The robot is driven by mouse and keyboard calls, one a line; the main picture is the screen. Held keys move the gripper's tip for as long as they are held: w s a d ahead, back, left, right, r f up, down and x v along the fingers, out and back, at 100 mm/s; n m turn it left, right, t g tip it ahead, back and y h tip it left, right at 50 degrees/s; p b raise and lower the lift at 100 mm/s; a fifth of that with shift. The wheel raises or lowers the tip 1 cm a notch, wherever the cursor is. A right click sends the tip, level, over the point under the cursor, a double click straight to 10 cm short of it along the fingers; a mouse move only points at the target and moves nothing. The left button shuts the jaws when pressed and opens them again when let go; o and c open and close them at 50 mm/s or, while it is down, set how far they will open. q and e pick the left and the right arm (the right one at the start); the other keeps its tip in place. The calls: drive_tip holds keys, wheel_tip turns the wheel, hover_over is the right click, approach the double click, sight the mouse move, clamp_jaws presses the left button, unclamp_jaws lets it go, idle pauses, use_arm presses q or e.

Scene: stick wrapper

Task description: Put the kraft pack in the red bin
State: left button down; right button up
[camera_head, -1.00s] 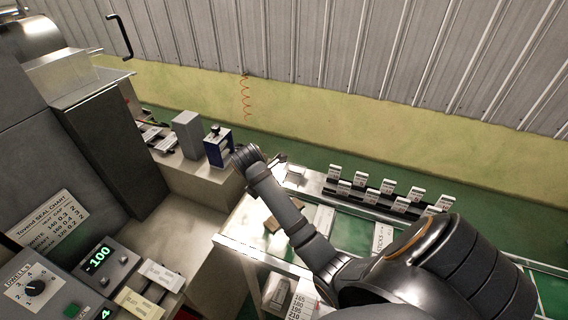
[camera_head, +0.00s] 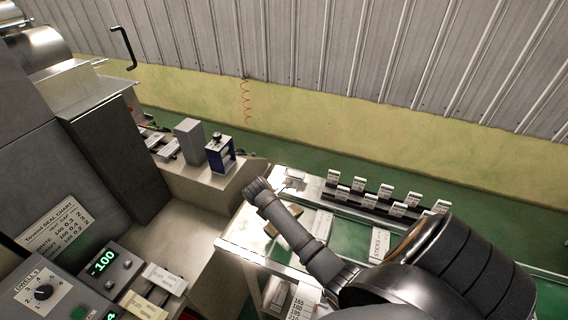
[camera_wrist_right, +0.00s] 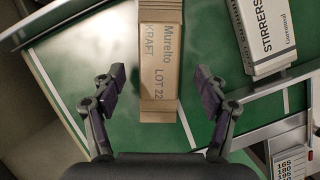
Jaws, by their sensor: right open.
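The kraft pack (camera_wrist_right: 160,60) is a long brown packet printed "Murelto KRAFT LOT 22". It lies on the green surface in the right wrist view. My right gripper (camera_wrist_right: 159,84) is open, with one finger on each side of the pack's near part and a gap on both sides. The pack is not gripped. In the head view a small brown piece (camera_head: 270,230) beside my right arm looks like the same pack, partly covered. My right gripper is hidden there behind the arm. My left gripper is not in view. I cannot make out a red bin.
A white stirrers pack (camera_wrist_right: 262,35) lies right of the kraft pack. A rail with several small white label cards (camera_head: 358,184) runs along the table's back. A grey machine with a control panel (camera_head: 70,275) stands at left. A blue-framed device (camera_head: 220,155) stands behind.

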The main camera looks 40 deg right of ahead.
drive_tip(key=shift+x, duration=0.85)
drive_tip(key=shift+r, duration=0.1)
drive_tip(key=c, duration=1)
